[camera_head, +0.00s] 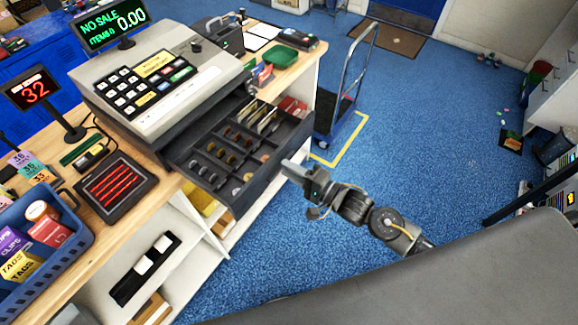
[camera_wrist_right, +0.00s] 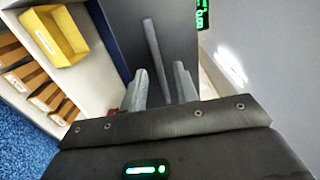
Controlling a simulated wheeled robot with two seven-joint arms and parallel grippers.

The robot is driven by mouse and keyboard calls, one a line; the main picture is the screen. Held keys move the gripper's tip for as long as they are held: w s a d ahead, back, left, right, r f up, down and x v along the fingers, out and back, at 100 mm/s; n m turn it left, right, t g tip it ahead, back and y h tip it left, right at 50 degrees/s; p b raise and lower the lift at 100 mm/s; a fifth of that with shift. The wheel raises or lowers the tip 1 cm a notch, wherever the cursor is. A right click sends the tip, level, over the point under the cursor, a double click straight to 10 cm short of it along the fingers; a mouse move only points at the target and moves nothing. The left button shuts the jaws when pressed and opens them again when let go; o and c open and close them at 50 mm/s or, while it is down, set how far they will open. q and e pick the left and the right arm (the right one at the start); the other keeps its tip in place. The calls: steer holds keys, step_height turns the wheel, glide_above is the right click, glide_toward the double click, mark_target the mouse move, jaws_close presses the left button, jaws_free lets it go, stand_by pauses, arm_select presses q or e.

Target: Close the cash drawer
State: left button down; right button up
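The cash register (camera_head: 150,75) stands on the wooden counter, with its display reading NO SALE 0.00. Its dark cash drawer (camera_head: 190,170) is pulled out, showing coins and notes in compartments. My right gripper (camera_head: 289,170) is at the drawer's front right side in the head view. In the right wrist view its two fingers (camera_wrist_right: 160,88) are apart, facing the dark drawer front (camera_wrist_right: 185,30). A grey bar, apparently the handle (camera_wrist_right: 152,45), shows between the fingertips; whether they touch it I cannot tell. My left gripper is not in view.
A blue basket (camera_head: 75,245) and a dark tray with red sticks (camera_head: 112,188) lie on the counter left of the drawer. Shelves under it hold a yellow bin (camera_wrist_right: 55,35). A trolley (camera_head: 335,110) stands behind. The blue floor (camera_head: 430,140) is mostly clear.

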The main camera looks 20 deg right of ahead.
steer(key=shift+w+a, duration=0.25)
steer(key=shift+w, duration=0.05)
steer(key=shift+c, duration=0.4)
jaws_close()
